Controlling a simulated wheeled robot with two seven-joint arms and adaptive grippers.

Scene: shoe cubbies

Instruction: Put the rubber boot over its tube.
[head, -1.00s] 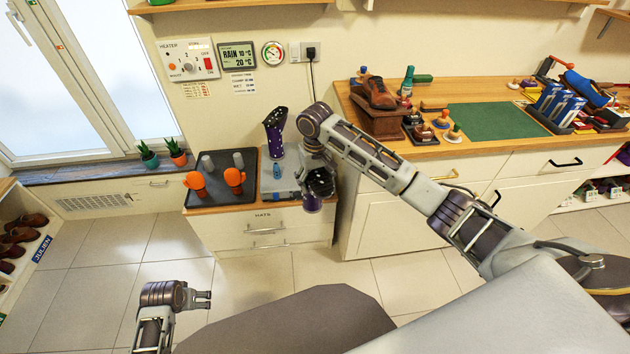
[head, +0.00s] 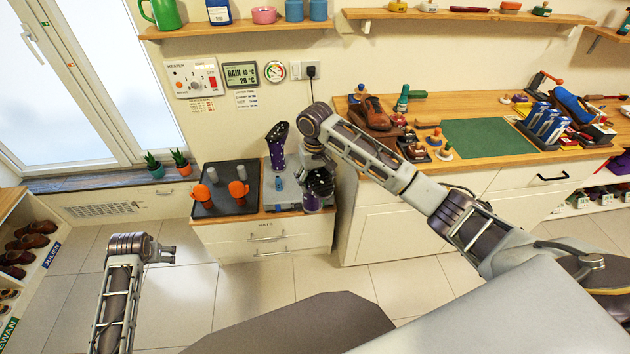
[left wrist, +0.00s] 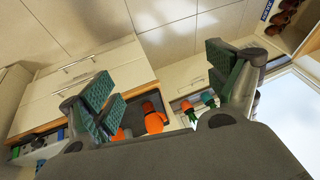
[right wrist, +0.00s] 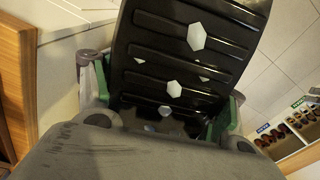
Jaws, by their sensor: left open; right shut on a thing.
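One rubber boot (head: 316,190), dark purple with white spots, hangs from my right gripper (head: 318,166) at the right edge of the grey dryer unit (head: 290,191). The right wrist view shows its black ribbed sole (right wrist: 180,55) with pale patches, between the green finger pads. A matching boot (head: 278,146) stands sole-up at the back of the dryer. The tube for the held boot is hidden or cannot be made out. My left gripper (head: 168,254) is open and empty, over the floor left of the cabinet; its spread fingers show in the left wrist view (left wrist: 170,88).
A black tray (head: 225,200) left of the dryer carries orange items (head: 238,189) and grey pegs. The wooden workbench (head: 420,108) stands to the right with a shoe and a green mat. Potted plants (head: 180,162) line the window sill. The floor in front is clear.

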